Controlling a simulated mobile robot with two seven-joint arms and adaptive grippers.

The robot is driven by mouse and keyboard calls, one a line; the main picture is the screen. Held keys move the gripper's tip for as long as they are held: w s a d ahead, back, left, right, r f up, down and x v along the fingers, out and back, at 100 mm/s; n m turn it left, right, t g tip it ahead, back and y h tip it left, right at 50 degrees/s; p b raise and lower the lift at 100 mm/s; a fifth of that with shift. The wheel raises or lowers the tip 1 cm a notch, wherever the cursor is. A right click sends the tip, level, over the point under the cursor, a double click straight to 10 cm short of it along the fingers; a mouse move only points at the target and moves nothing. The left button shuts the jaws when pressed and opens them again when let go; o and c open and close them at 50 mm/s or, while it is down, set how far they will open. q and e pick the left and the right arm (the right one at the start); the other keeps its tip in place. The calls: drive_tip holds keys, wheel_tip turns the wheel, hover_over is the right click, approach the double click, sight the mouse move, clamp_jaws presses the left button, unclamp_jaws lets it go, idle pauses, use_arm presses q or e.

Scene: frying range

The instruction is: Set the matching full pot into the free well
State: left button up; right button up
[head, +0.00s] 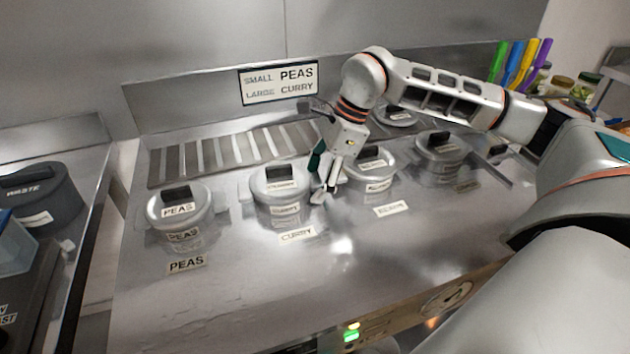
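My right gripper (326,190) reaches down between two lidded pots, its fingertips a little apart and nothing visible between them. A steel pot labelled CURRY (264,205) stands just left of it, with a CURRY label on the counter in front. Another lidded pot (388,172) stands just right of it; its label is too small to read. A PEAS pot (203,214) stands at the left behind a PEAS label. A further pot (456,148) stands at the right. A sign (279,83) reads SMALL PEAS, LARGE CURRY. I cannot make out an empty well. My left gripper is out of view.
A slotted grate (205,162) lies behind the pots. A small lidded pot (397,118) sits at the back, partly behind my arm. A dark WASTE bin (50,200) is at far left. Bright-handled utensils (515,65) stand back right. The front counter (250,300) is clear.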

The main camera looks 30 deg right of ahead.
drive_tip(key=shift+s+d+f, duration=0.1)
drive_tip(key=shift+f, duration=0.1)
drive_tip(key=shift+f, duration=0.1)
drive_tip(key=v, duration=1.2)
drive_tip(key=shift+r, duration=0.3)
